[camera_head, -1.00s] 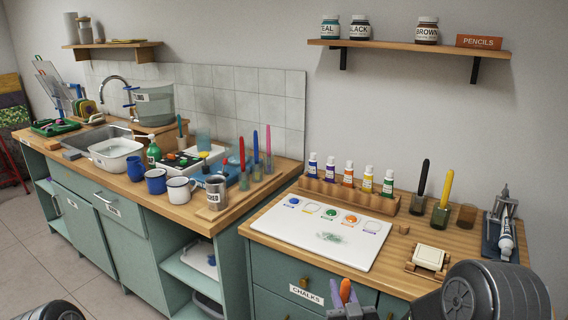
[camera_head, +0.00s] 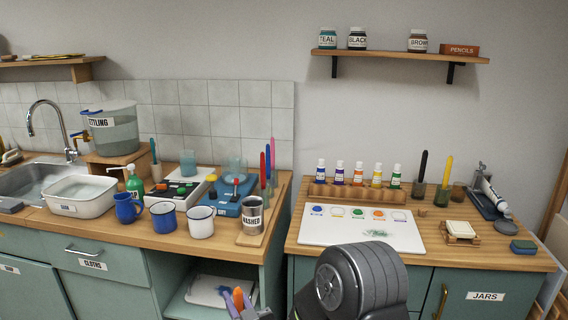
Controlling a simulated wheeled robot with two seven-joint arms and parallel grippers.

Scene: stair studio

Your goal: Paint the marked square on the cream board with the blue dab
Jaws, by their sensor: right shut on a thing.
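A white palette (camera_head: 315,233) on the right counter carries a row of paint dabs, with the blue dab (camera_head: 317,209) at its left end. A teal smear marks its front. A small cream block (camera_head: 460,228) sits on a wooden stand to the right; I cannot tell whether it is the cream board, and no marked square can be made out. My right gripper (camera_head: 240,302) is at the bottom edge, low in front of the counters and well apart from the palette. It is shut on a slim orange-tipped thing (camera_head: 238,296), mostly cut off. My left gripper is out of view.
Paint bottles (camera_head: 358,173) stand in a wooden rack behind the palette. Jars with black and yellow handles (camera_head: 446,174) are to its right. On the left counter are mugs (camera_head: 200,222), a metal cup (camera_head: 252,216) and a white basin (camera_head: 80,197). A gap separates the counters.

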